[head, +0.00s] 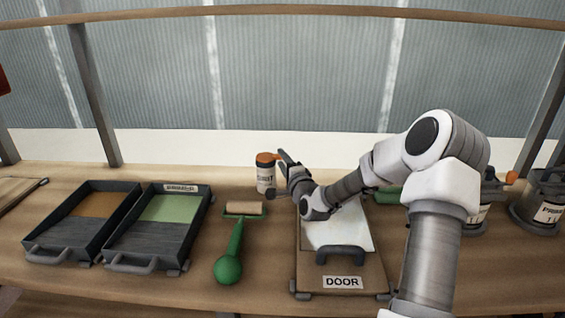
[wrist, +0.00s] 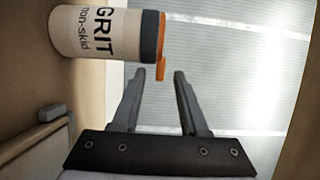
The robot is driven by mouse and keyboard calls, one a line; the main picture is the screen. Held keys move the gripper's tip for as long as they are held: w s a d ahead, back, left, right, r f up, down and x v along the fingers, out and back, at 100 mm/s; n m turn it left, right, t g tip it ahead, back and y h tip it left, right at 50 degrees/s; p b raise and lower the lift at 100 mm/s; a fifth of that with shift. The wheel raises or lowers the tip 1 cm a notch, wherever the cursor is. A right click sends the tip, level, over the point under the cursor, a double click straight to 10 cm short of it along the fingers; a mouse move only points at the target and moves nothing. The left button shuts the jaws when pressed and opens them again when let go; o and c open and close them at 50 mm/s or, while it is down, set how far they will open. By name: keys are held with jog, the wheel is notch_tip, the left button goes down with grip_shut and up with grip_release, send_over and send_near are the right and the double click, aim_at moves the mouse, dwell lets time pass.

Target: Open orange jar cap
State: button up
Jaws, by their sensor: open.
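The jar (head: 265,177) stands upright at the back of the bench, white with an orange cap (head: 266,158) and a dark band below it. In the wrist view the jar (wrist: 95,32) lies sideways in the picture and reads "GRIT non-skid". Its orange cap (wrist: 161,45) has a tab sticking out toward my gripper. In the head view my gripper (head: 281,172) is to the right of the jar, close to the cap; contact is not visible.
A door panel (head: 340,271) labelled "DOOR" lies under my arm. A green-handled roller (head: 235,238) and two paint trays (head: 160,258) (head: 75,248) are to the left. Labelled cans (head: 545,213) stand at the right. A wall is behind the bench.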

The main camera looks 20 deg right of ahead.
jog(key=shift+w, duration=0.2)
grip_shut()
dwell(1.4)
